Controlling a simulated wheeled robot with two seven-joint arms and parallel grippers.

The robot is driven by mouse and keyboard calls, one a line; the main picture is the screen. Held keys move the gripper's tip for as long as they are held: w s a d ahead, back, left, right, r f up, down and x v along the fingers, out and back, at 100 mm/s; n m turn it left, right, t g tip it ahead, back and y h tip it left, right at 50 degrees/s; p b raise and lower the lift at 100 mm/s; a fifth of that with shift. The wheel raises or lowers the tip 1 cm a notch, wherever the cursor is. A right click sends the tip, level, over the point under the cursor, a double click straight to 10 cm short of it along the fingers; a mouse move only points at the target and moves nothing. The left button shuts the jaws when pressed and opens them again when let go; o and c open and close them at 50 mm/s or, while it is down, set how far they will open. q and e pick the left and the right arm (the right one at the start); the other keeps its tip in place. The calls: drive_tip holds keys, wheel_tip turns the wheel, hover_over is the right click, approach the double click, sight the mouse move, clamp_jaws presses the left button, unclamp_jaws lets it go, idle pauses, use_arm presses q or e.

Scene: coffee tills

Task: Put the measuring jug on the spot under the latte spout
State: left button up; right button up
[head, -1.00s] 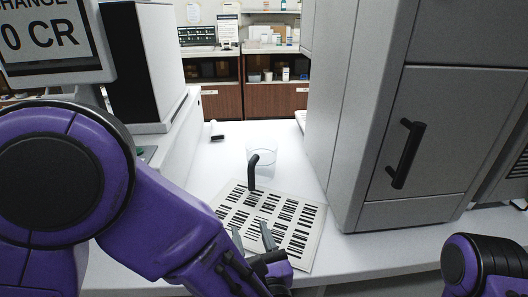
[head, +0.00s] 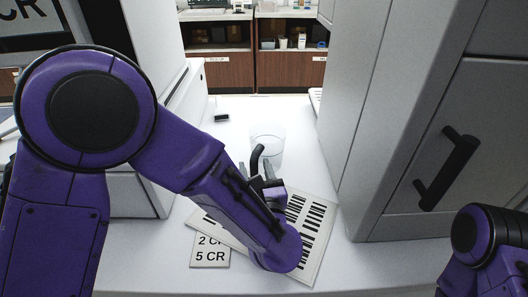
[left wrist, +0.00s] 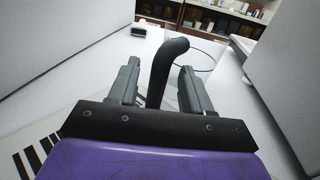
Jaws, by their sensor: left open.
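The measuring jug (head: 268,134) is a clear vessel with a black curved handle (head: 257,158), standing on the white counter between the two machines. In the left wrist view the black handle (left wrist: 163,70) rises between the two fingers, with the clear jug body (left wrist: 203,62) behind it. My left gripper (head: 263,170) is open at the handle, its fingers on either side; a gap shows on both sides in the left wrist view (left wrist: 158,85). My right arm shows at the lower right, but its gripper is not visible. The latte spout is not visible in these frames.
A barcode sheet (head: 318,225) and a price card (head: 210,252) lie under my left arm. A large grey machine with a black door handle (head: 447,168) stands right. A white machine (head: 190,105) stands left.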

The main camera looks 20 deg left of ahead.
use_arm(q)
drive_tip(key=shift+x, duration=0.95)
clamp_jaws()
drive_tip(key=shift+r, duration=0.1)
